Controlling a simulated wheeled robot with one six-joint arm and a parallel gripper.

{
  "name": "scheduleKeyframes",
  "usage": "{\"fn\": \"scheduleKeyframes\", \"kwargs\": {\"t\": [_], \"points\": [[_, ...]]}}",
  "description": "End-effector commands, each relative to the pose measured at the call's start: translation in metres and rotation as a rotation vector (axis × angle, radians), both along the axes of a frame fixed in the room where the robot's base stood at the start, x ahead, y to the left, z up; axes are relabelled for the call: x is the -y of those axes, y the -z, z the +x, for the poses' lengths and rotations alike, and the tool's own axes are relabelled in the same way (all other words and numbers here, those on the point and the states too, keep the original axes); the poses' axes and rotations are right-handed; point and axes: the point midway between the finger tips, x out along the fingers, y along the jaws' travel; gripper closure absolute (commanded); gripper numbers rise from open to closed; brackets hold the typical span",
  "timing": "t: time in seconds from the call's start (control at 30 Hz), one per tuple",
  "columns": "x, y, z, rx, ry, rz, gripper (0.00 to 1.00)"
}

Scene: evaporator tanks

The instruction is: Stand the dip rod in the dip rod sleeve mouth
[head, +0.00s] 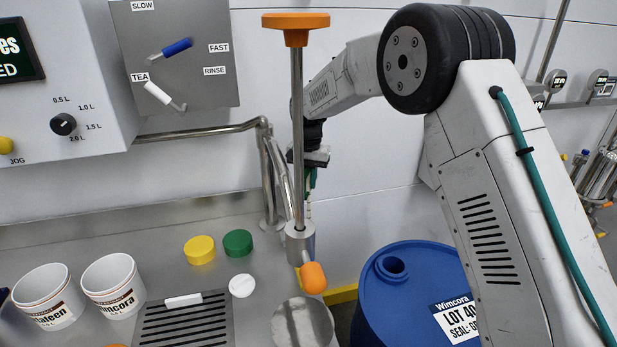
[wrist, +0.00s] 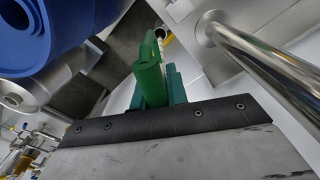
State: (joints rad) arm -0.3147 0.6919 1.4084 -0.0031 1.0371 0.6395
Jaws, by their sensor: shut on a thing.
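My gripper (head: 311,180) hangs in the middle of the head view, partly hidden behind an upright steel rod with an orange cap (head: 296,21). Its green fingers (wrist: 158,80) show close up in the wrist view. In the wrist view, a pale and yellow bit shows just past the fingertips. The capped rod runs down to a steel collar (head: 299,238) with an orange knob (head: 313,278). I cannot make out the dip rod sleeve mouth for certain.
A blue drum (head: 397,320) stands right of the counter. Two white cups (head: 115,283), a yellow cap (head: 200,250), a green cap (head: 237,243) and a drip grate (head: 188,323) lie on the steel counter. A bent steel pipe (head: 268,165) rises behind the capped rod.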

Motion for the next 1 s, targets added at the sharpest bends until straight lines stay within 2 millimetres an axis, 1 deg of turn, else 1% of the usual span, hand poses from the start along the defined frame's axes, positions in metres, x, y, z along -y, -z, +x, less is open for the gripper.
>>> {"fn": "scheduleKeyframes", "kwargs": {"t": [0.93,0.97,1.0], "points": [[0.000,0.029,0.000,-0.001,0.000,-0.001,1.00],[0.000,0.028,0.000,0.000,0.000,0.000,0.77],[0.000,0.028,0.000,0.000,0.000,0.000,0.66]]}}
